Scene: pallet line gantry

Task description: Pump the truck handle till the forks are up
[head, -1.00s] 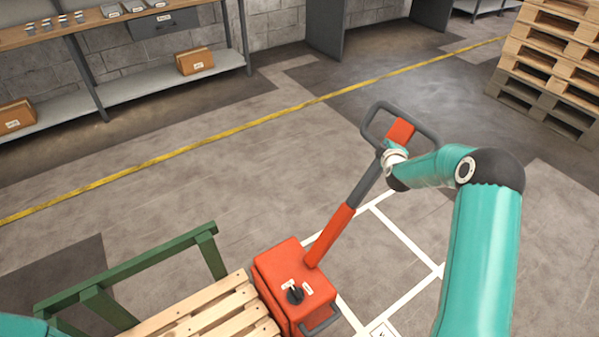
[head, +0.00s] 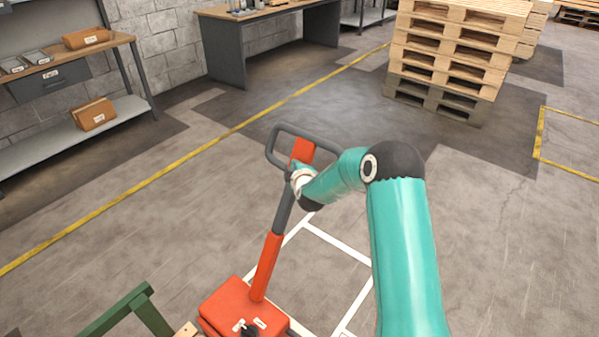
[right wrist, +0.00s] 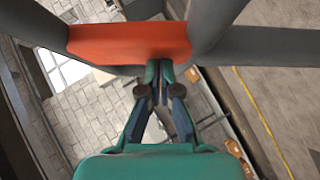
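The pallet truck's orange and grey handle (head: 268,255) rises tilted from its orange body (head: 232,303) at the bottom of the head view. A grey loop with an orange centre piece tops it. My right gripper (right wrist: 159,72) is at that centre piece (right wrist: 128,42), its fingers close together and seemingly shut on the handle's lower edge. In the head view my right wrist hides the fingertips. The forks are out of view, so their height does not show. My left gripper is not in view.
A green rail (head: 118,312) and a corner of a wooden pallet stand left of the truck. A pallet stack (head: 450,62) is at the back right. A workbench (head: 268,22) and shelving (head: 128,104) line the wall. Floor around the handle is clear.

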